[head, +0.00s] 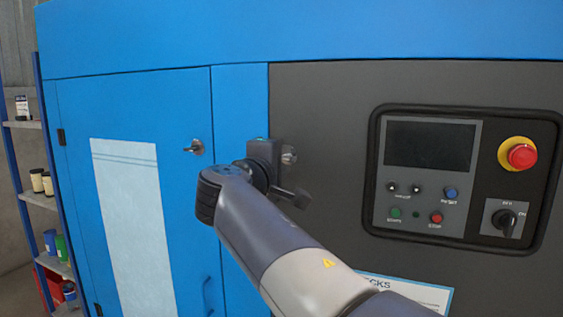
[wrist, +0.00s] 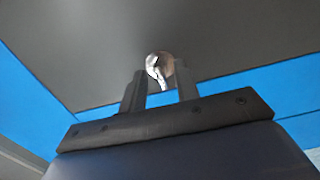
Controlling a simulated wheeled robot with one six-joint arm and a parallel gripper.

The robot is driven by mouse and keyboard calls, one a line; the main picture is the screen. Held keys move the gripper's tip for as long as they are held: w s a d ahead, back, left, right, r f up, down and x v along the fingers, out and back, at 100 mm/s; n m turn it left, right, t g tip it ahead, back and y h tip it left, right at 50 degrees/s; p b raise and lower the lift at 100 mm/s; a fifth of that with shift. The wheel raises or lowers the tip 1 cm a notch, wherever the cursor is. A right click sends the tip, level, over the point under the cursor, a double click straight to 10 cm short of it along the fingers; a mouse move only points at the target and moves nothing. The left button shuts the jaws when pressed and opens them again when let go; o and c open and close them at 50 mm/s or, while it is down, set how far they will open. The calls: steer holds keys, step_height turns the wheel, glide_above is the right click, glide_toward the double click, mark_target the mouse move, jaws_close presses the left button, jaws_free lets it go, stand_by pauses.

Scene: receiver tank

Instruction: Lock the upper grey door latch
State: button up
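The grey door latch (head: 289,155), a small silver one, sits near the left edge of the dark grey door (head: 325,105) in the head view. My gripper (head: 282,172) is right at it, with its dark fingers partly hiding it. In the wrist view the latch (wrist: 159,67) shows between the tips of the two fingers, its narrow handle pointing down in the picture toward the gripper. The fingers are apart, with a visible gap on each side of the handle. Whether either finger touches the latch cannot be told.
A control panel (head: 460,180) with a red emergency button (head: 522,155) and a rotary switch (head: 504,222) is to the right. Shelves (head: 38,200) with cans stand at far left.

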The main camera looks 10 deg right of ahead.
steer(key=v, duration=1.1)
steer(key=shift+d, duration=0.1)
steer(key=x, duration=1.1)
steer(key=shift+r, duration=0.1)
steer(key=shift+s+a, duration=0.1)
steer(key=shift+a, duration=0.1)
